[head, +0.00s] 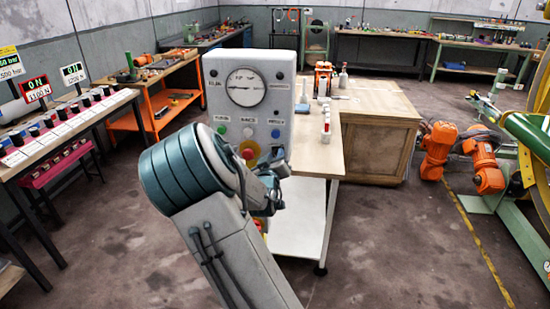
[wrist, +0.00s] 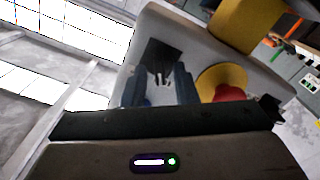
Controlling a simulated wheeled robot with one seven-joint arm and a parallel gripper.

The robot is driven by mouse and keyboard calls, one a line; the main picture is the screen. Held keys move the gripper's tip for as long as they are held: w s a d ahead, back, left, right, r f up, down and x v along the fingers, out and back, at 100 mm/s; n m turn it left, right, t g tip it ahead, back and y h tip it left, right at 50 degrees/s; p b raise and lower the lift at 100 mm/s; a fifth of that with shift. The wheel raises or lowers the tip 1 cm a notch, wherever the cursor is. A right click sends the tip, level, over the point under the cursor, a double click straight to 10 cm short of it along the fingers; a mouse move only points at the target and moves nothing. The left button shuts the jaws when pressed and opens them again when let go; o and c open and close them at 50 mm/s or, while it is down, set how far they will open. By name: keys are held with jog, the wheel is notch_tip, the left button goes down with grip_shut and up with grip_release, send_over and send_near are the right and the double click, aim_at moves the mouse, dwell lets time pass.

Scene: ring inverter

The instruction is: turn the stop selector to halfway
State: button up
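The grey control box (head: 246,107) stands upright on the near end of the bench, with a round gauge and green, white and blue buttons. Below them is a red knob on a yellow disc (head: 249,152); the wrist view shows the red knob (wrist: 230,93) right of the fingers. My gripper (head: 276,182) is at the box's lower right, partly hidden behind my wrist. In the wrist view its two blue-grey fingers (wrist: 158,88) stand apart, in front of a dark square plate (wrist: 160,57) with small pale marks. I cannot make out the stop selector or its angle.
A yellow block (wrist: 247,22) juts out beside the panel in the wrist view. The wooden bench (head: 345,128) with small bottles runs behind the box. A table of switches (head: 60,125) stands left and orange machine parts (head: 455,155) right. The floor between is clear.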

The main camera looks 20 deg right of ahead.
jog(key=shift+f+m+b, duration=0.15)
jog(key=shift+m+b, duration=0.15)
jog(key=shift+b, duration=0.25)
jog(key=m+b, duration=0.3)
jog(key=b, duration=0.2)
jog(key=m+b, duration=0.4)
jog(key=b, duration=0.1)
jog(key=m+b, duration=0.4)
jog(key=b, duration=0.2)
jog(key=shift+s+d, duration=0.2)
jog(key=shift+d, duration=0.05)
jog(key=shift+m, duration=0.3)
jog(key=o, duration=0.6)
jog(key=v, duration=1.3)
jog(key=shift+s+a+p, duration=0.25)
jog(key=shift+s+p, duration=0.1)
jog(key=shift+p, duration=0.1)
